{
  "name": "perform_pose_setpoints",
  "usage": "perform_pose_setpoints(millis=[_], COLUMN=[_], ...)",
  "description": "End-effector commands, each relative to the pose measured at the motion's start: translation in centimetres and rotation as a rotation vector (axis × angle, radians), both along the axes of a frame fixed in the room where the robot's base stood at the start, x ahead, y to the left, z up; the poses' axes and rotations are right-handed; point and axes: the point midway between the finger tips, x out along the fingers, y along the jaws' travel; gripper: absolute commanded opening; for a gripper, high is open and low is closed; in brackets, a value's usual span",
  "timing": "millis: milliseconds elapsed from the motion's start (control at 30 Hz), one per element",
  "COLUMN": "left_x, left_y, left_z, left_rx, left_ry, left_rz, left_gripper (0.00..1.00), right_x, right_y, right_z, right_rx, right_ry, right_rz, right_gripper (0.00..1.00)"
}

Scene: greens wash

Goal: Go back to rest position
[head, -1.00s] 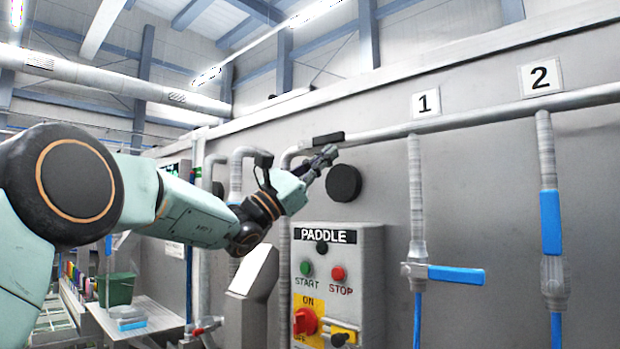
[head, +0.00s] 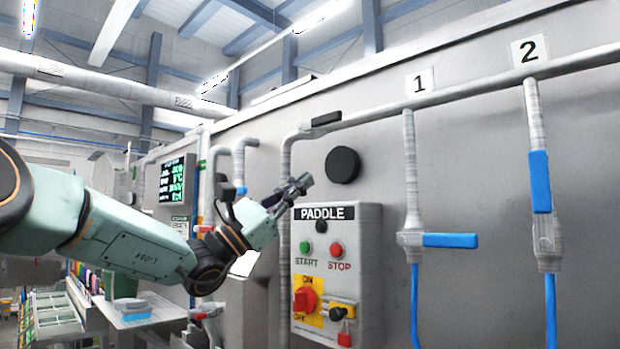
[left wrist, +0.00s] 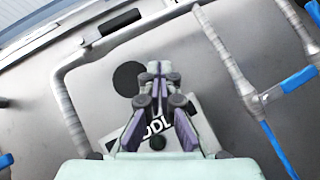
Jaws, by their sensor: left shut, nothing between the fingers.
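My left gripper (head: 299,186) is shut and empty. In the head view it is raised in front of the grey wall, just above and left of the PADDLE control box (head: 340,270) and below left of a round black disc (head: 342,165). The left wrist view shows the closed fingers (left wrist: 158,70) with the disc (left wrist: 128,78) beyond them and the PADDLE label partly hidden behind them. I cannot tell the exact gap to the wall. My right gripper is not in view.
The box carries a green START button (head: 305,247), a red STOP button (head: 336,250) and a red ON/OFF knob (head: 305,299). Pipe 1 has a horizontal blue handle (head: 450,240); pipe 2 has a vertical blue handle (head: 540,182). A lit screen (head: 172,181) stands at left.

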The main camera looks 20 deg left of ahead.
Motion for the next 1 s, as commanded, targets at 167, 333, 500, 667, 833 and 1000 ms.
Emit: perform_pose_setpoints(millis=[167, 333, 500, 667, 833, 1000], left_x=[-0.4, -0.1, 1.9, 3.4, 2.7, -0.1], left_y=[0.1, -0.3, -3.3, -6.9, -9.6, -11.0], left_z=[-0.4, -1.0, -7.3, -17.2, -28.0, -38.8], left_rx=[0.001, 0.013, 0.132, 0.324, 0.546, 0.79], left_ry=[-0.001, 0.014, 0.162, 0.366, 0.561, 0.731], left_rz=[0.0, -0.002, -0.016, -0.038, -0.07, -0.113], left_gripper=[0.0, 0.0, 0.0, 0.0, 0.0, 0.0], right_x=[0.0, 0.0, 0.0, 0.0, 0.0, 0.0], right_y=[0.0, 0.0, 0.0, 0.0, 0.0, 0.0], right_z=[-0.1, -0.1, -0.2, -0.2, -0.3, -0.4], right_rx=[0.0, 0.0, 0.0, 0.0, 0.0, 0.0], right_ry=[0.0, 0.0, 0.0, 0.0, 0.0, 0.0], right_rz=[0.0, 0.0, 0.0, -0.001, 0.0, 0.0], right_gripper=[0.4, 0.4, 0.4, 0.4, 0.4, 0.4])
